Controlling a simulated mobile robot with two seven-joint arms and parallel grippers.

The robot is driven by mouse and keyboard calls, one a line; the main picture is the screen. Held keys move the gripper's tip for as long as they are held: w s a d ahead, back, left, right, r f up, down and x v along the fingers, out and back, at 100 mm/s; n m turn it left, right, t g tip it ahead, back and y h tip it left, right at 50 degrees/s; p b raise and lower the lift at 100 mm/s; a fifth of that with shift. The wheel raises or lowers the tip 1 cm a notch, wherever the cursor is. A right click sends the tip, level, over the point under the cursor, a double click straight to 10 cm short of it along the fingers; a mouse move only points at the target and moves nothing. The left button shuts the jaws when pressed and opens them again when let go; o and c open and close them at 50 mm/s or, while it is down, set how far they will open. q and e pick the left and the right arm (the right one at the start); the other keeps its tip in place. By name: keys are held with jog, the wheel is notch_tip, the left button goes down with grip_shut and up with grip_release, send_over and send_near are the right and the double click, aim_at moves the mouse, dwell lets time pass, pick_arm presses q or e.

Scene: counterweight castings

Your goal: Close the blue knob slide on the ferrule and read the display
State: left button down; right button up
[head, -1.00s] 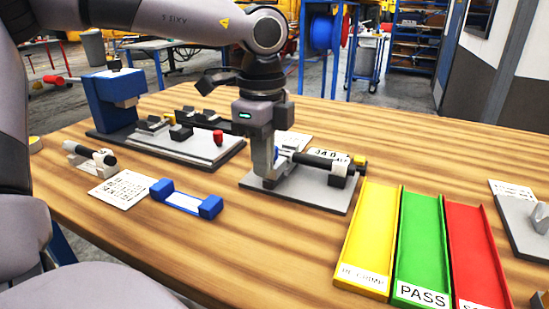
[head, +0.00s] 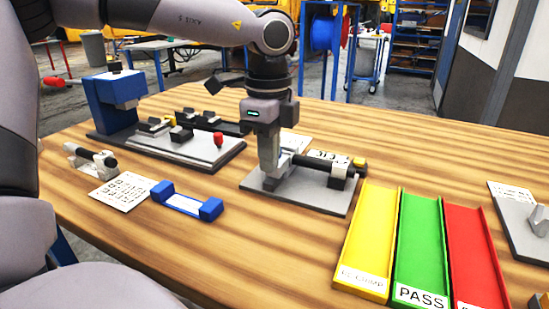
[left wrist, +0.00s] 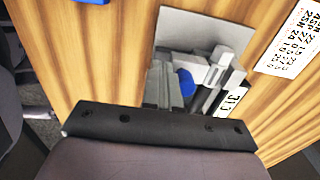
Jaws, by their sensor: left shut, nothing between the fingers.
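The measuring fixture is a grey plate (head: 320,200) on the wooden table, carrying a black cylinder (head: 318,163) and a small white display (head: 328,155). The display's characters are too small to read surely; it also shows in the left wrist view (left wrist: 230,102). The blue knob (left wrist: 186,82) shows in the left wrist view, right beside my left fingers (left wrist: 161,85); whether they touch it I cannot tell. In the head view my left gripper (head: 268,174) points down over the plate's left part, shut and empty. The ferrule cannot be made out. My right gripper is not in view.
Yellow (head: 368,240), green (head: 420,250) and red (head: 470,250) trays lie right of the fixture. A blue cradle (head: 187,202) and a printed card (head: 122,191) lie left. A fixture with a red knob (head: 218,139) and a blue press (head: 108,100) stand behind.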

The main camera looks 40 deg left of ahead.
pick_arm(q)
jog(key=shift+w+a, duration=0.1)
jog(key=shift+w, duration=0.3)
dwell(0.5)
jog(key=shift+r, duration=0.15)
dwell(0.8)
jog(key=shift+b, duration=0.4)
dwell(0.4)
notch_tip(320, 180, up, 7)
jog(key=p, duration=0.4)
jog(key=shift+p, duration=0.3)
dwell(0.5)
